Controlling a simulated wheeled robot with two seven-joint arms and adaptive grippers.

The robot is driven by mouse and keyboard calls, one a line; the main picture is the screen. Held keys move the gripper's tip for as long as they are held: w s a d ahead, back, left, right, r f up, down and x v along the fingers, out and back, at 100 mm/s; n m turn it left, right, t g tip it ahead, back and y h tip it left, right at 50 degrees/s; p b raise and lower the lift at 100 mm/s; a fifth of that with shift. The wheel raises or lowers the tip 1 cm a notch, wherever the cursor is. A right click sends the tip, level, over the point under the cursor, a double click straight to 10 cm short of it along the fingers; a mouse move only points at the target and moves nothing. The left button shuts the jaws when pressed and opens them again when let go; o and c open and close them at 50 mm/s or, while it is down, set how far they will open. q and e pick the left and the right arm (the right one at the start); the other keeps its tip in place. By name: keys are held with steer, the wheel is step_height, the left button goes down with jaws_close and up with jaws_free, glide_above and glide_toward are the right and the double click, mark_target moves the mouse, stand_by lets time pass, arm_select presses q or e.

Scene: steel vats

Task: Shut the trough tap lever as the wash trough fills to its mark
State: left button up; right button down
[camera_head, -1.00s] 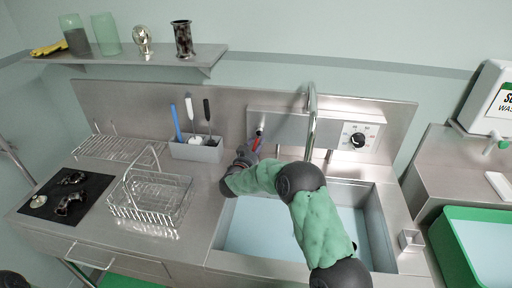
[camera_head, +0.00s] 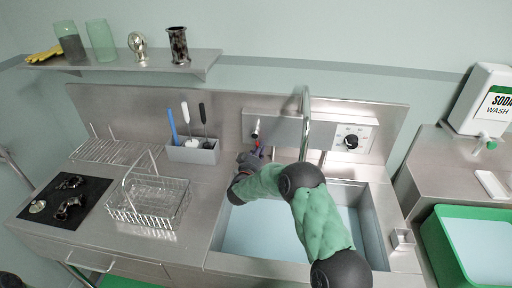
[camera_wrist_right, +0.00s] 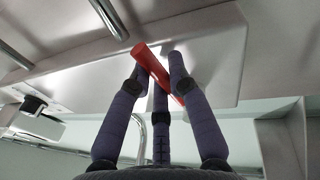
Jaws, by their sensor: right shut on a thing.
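The red trough tap lever (camera_head: 258,147) is at the steel back panel, left of the curved spout. My right gripper (camera_head: 251,157) is at the lever and covers part of it. In the right wrist view the red lever (camera_wrist_right: 153,66) runs slantwise between the dark fingers, and the gripper (camera_wrist_right: 160,72) is shut on it. The wash trough (camera_head: 378,228) is the steel basin under the spout (camera_head: 306,125). Pale blue water (camera_head: 262,228) lies in it, partly hidden by my right arm. I cannot make out a fill mark. My left gripper is not in view.
A grey holder (camera_head: 195,152) with brushes stands left of the tap. A wire basket (camera_head: 148,198) and a black mat (camera_head: 62,197) lie farther left. A dial (camera_head: 352,142) is on the panel. A green tub (camera_head: 450,255) stands at right.

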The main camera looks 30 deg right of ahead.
steer(key=c, duration=1.1)
jaws_free()
steer(key=shift+c, duration=0.2)
steer(key=shift+s, duration=0.1)
steer(key=v, duration=1.2)
